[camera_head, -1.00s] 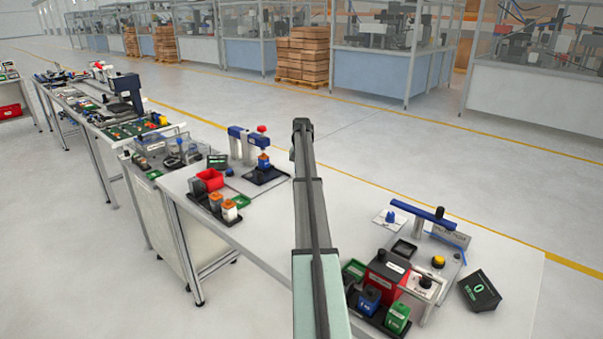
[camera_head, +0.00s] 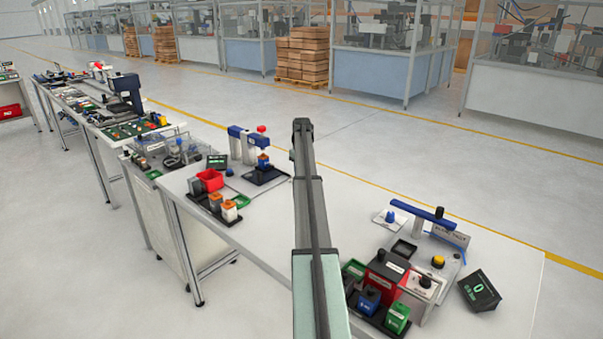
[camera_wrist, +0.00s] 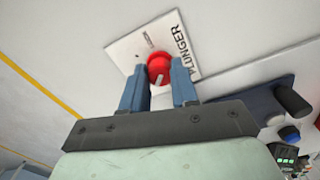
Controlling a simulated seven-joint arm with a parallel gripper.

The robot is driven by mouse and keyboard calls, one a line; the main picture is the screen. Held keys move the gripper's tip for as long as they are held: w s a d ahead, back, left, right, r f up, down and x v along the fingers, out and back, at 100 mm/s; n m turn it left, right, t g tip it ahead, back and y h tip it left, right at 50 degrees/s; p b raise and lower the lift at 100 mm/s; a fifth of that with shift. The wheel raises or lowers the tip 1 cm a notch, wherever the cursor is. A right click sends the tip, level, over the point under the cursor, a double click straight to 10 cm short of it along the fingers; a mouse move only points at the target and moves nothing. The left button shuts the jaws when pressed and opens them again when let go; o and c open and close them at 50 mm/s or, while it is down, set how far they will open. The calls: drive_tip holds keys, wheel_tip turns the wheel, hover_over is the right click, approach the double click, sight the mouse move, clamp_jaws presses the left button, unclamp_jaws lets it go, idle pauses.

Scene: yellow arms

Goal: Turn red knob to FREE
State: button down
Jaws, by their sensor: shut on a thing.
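The red knob (camera_wrist: 158,66) sits on a white plate (camera_wrist: 125,45) marked PLUNGER in the wrist view. My gripper (camera_wrist: 158,72) has one blue finger on each side of the knob and is shut on it. In the head view my arm runs up the middle of the picture, and neither the gripper nor this knob can be made out there.
In the wrist view a dark blue bar with a black cylinder (camera_wrist: 292,99) stands to the right, with a blue knob (camera_wrist: 289,133) below. In the head view a fixture with a blue bar (camera_head: 425,209) and a dark display (camera_head: 480,291) stand right of my arm. Bare table lies between stations.

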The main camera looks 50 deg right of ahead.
idle(0.5)
drive_tip(key=c, duration=0.9)
unclamp_jaws()
drive_tip(key=shift+o, duration=0.2)
wheel_tip(320, 180, up, 14)
drive_tip(key=shift+f, duration=0.1)
